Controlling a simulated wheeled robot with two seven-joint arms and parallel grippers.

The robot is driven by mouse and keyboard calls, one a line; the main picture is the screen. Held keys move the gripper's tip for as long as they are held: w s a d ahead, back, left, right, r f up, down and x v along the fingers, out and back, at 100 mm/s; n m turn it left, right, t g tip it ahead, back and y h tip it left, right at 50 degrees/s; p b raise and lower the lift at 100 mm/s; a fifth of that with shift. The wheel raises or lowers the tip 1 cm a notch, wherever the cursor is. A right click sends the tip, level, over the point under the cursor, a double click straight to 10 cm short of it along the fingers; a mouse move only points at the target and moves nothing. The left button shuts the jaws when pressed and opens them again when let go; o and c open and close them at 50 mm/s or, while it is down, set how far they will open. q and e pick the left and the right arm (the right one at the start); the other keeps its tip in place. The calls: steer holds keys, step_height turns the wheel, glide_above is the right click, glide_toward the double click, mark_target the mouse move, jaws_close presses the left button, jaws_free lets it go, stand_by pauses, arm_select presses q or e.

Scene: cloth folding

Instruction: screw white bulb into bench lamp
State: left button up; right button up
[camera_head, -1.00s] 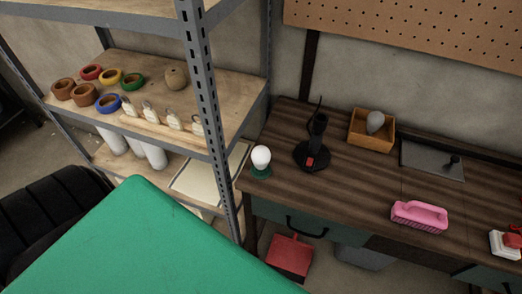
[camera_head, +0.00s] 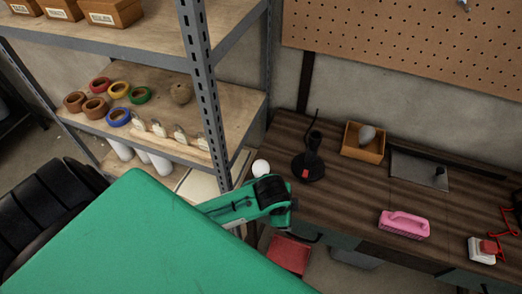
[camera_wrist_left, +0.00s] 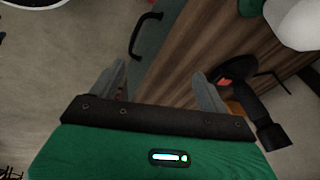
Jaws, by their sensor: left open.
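The white bulb (camera_head: 261,166) stands at the left end of the dark wooden bench, partly hidden behind my left gripper (camera_head: 274,192). It also shows at the top right of the left wrist view (camera_wrist_left: 296,20), with a bit of its green holder (camera_wrist_left: 250,6). The black bench lamp (camera_head: 309,162) with a red switch stands just right of it, its upper opening empty. The lamp shows in the left wrist view (camera_wrist_left: 245,90) beyond the right finger. My left gripper's fingers (camera_wrist_left: 158,85) are apart with nothing between them. My right gripper is out of view.
A metal shelf post (camera_head: 208,100) stands close left.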

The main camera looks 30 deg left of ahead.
arm_select(q)
steer(key=w+a+r+m+y, duration=0.1)
steer(key=w+a+r+m, duration=0.2)
steer(key=r+m, duration=0.2)
steer(key=m+y+p, duration=0.2)
steer(key=m+y, duration=0.2)
glide_toward(263, 170)
steer(key=shift+w+a+f, duration=0.2)
steer(key=shift+a+f, duration=0.1)
steer(key=shift+a, duration=0.05)
steer(key=p+x, duration=0.1)
steer(key=x, duration=0.6)
steer(key=shift+f, duration=0.25)
steer(key=shift+w+a+f, duration=0.1)
steer(key=shift+w+f, duration=0.15)
steer(key=shift+f, duration=0.3)
steer(key=shift+p, duration=0.3)
